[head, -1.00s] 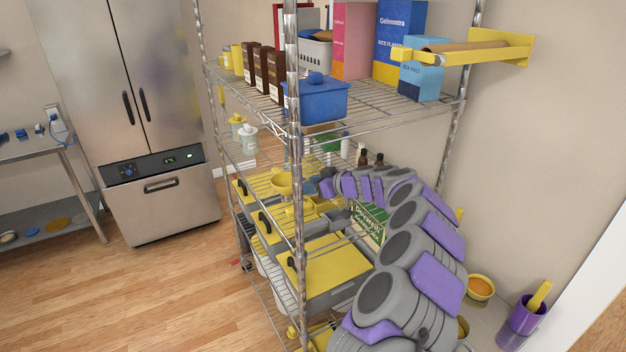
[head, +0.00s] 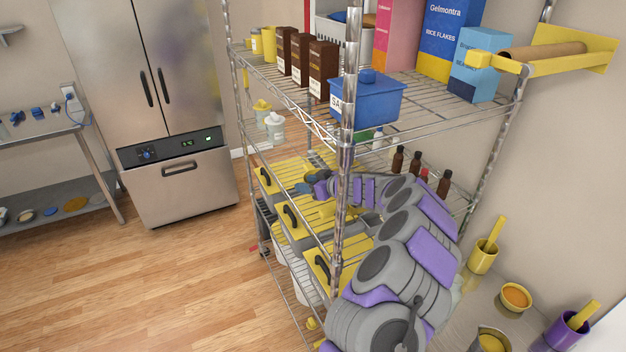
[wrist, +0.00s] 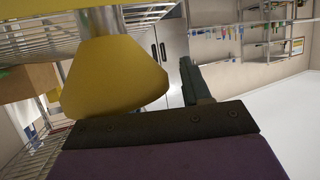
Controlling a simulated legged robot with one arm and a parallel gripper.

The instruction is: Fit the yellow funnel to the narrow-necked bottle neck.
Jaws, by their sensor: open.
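A yellow cone-shaped piece that looks like the funnel (wrist: 115,75) fills the left middle of the wrist view, very close to my gripper. A pale narrow part shows above it. One dark finger of my gripper stands just right of it; the other finger is hidden or unclear. In the head view my gripper (head: 305,187) is on the rack's middle level, small and partly hidden by rack wires and my arm. It is open, with no clear grip on the funnel. Several brown narrow-necked bottles (head: 397,160) stand at the back of that level; which bottle is meant is unclear.
The rack's front post (head: 345,150) and shelf wires stand close to my arm. A blue lidded box (head: 367,97) is on the level above. White containers with yellow tops (head: 274,128) stand at the left. Yellow-lidded boxes (head: 290,218) sit below. The wooden floor at left is clear.

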